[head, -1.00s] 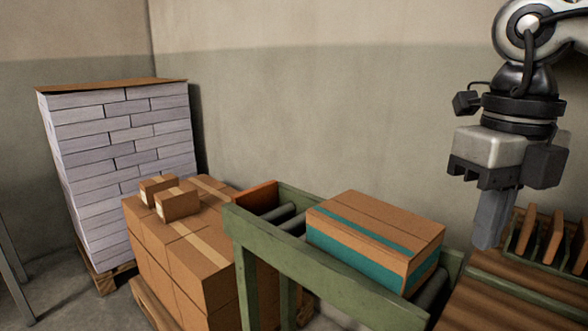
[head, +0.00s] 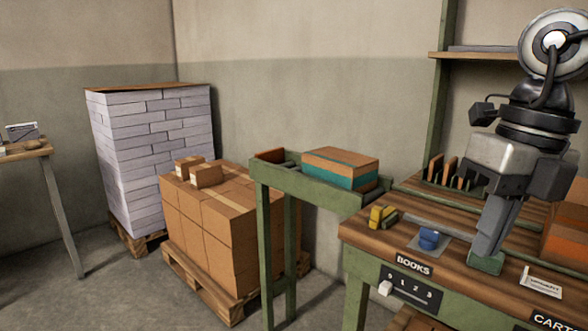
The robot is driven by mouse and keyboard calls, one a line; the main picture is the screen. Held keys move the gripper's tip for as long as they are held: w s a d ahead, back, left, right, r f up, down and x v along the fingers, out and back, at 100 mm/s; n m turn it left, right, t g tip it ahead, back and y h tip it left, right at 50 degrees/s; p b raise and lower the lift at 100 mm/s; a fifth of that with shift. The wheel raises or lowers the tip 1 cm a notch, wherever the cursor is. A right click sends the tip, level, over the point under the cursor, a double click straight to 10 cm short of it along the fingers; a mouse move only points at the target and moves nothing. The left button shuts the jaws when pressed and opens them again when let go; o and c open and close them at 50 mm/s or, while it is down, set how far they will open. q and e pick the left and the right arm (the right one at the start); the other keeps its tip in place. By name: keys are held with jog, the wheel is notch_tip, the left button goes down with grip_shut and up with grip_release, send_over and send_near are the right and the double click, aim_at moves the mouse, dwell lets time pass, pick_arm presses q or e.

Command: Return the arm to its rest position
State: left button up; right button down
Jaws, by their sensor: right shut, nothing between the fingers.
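My right gripper (head: 487,253) hangs from the arm at the right of the head view. Its fingers point down and are together, with nothing held. In the picture the fingertips overlap a small green block (head: 486,263) at the front of the wooden workbench (head: 465,208); I cannot tell whether they touch it. My left gripper is not in view.
A blue object (head: 428,238) on a grey pad and a yellow object (head: 382,216) lie left of the gripper. A teal-banded carton (head: 341,168) sits on the green roller conveyor (head: 313,186). Orange-brown blocks (head: 563,240) stand at right. Floor at left is partly clear.

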jog(key=w+d+f+m+t+y+p, duration=0.1)
jog(key=w+d+f+m+t+y, duration=0.2)
jog(key=d+f+m+t+y, duration=0.25)
jog(key=w+d+f+m+t+y+p, duration=0.2)
jog(key=f+m+t+y, duration=0.25)
jog(key=f+m, duration=0.3)
notch_tip(320, 180, down, 10)
jog(key=s+m+t+h, duration=0.2)
jog(key=m+t+h, duration=0.3)
jog(key=m, duration=0.7)
jog(key=s+a+f+m+g+h+p, duration=0.1)
jog(key=s+a+f+m+g, duration=0.1)
jog(key=s+a+f+m, duration=0.3)
jog(key=s+a+f+m+g+h+p, duration=0.1)
jog(key=s+a+f+m, duration=0.3)
jog(key=a, duration=0.6)
notch_tip(320, 180, down, 3)
jog(key=m+g+h, duration=0.1)
jog(key=m, duration=0.1)
jog(key=shift+s+a+m+g, duration=0.15)
jog(key=shift+s+m+g, duration=0.15)
jog(key=shift+s, duration=0.05)
